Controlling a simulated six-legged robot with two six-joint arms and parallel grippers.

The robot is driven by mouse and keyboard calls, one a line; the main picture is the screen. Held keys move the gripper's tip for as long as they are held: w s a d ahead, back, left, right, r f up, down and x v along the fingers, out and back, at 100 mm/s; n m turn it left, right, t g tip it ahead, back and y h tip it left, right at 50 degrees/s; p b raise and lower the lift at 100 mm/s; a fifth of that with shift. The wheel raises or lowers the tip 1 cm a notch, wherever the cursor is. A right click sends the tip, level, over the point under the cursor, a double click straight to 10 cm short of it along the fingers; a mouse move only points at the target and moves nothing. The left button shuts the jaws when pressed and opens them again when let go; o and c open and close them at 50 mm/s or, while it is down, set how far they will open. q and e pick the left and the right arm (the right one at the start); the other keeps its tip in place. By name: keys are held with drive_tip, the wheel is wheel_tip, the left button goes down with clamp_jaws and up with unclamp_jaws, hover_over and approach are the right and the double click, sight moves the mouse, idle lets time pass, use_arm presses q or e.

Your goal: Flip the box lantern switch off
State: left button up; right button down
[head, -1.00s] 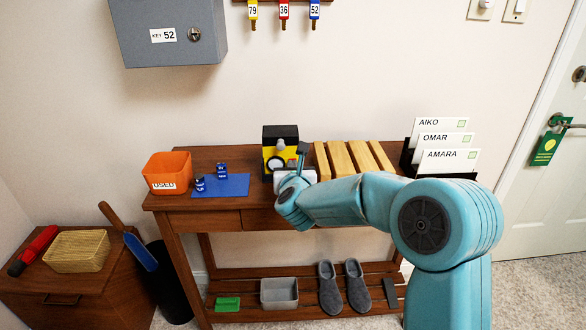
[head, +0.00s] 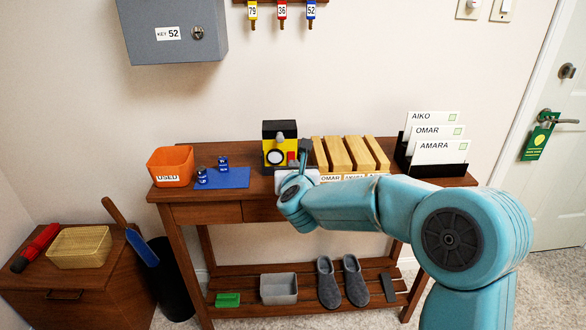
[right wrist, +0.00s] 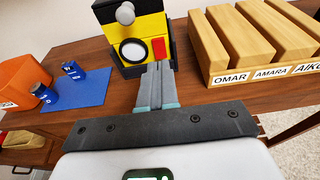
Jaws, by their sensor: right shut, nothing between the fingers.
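The box lantern (head: 270,133) is yellow and black with a round white lens, and stands on the wooden table. It also shows in the right wrist view (right wrist: 143,27), with a red switch (right wrist: 158,47) to the right of the lens. I cannot tell the switch's on or off state. My right gripper (right wrist: 158,68) is shut and empty, its fingertips just in front of and below the switch; contact is unclear. In the head view the right gripper (head: 303,150) is at the lantern's front right. My left gripper is not in view.
A slatted wooden rack (head: 335,155) with name labels stands close right of the lantern. On the left are a blue mat (head: 235,180) with two small blue items and an orange bin (head: 170,165). A card holder (head: 440,170) stands farther right on the table (head: 190,194).

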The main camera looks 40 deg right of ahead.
drive_tip(key=r+v, duration=0.1)
drive_tip(key=v, duration=0.6)
drive_tip(key=shift+r, duration=0.2)
